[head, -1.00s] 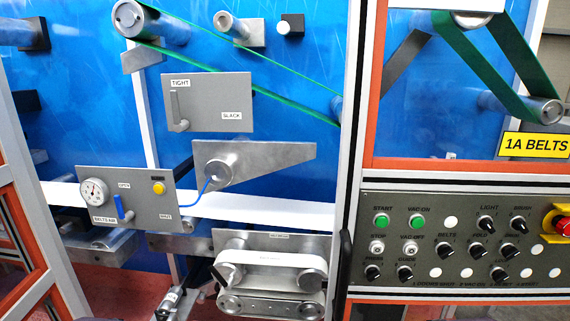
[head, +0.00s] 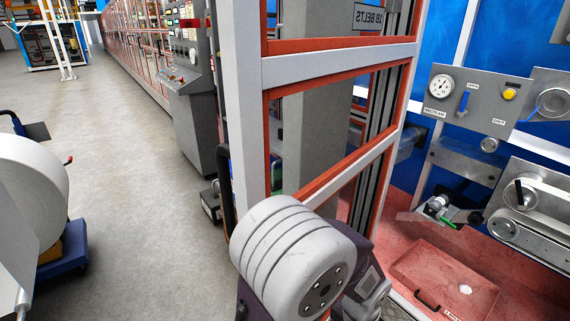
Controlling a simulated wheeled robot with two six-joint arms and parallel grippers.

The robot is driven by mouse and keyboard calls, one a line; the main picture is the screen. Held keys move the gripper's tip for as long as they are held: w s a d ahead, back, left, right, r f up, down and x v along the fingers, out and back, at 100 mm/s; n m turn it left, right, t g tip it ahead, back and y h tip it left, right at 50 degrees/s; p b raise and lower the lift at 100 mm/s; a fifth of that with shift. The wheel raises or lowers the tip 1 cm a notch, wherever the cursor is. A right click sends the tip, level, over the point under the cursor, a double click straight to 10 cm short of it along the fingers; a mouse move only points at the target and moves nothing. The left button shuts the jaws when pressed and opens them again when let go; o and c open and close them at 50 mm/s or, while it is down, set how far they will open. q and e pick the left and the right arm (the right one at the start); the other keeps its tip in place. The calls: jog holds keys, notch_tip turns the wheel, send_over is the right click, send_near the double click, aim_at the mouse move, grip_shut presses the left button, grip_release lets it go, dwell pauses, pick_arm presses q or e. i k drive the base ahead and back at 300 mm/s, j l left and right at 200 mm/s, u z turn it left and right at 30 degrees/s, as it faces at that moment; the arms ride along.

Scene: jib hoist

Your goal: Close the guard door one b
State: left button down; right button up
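The guard door (head: 337,65), a pale grey frame with orange inner edging and clear panes, stands open at the centre. It juts out from the machine, and the belt bay to its right is uncovered. A label reading 1B BELTS in mirror writing (head: 369,18) shows near its top. A black upright handle (head: 225,180) is at its left edge. A grey rounded link of my arm (head: 290,255) is in front of the door's lower part and hides some of it. Whether it touches the door I cannot tell. Neither gripper is in view.
The open bay holds a gauge panel (head: 465,97), a belt unit (head: 540,210) and a red floor with a handled tray (head: 445,275). A grey control console (head: 192,115) stands behind the door. A white roll (head: 30,195) is at left. Clear floor (head: 130,200) lies between.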

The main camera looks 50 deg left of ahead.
aim_at(256, 70)
jog(key=k+j, duration=0.25)
jog(key=j, duration=0.2)
jog(key=k+j, duration=0.55)
jog(key=j, duration=0.3)
jog(key=z, duration=0.05)
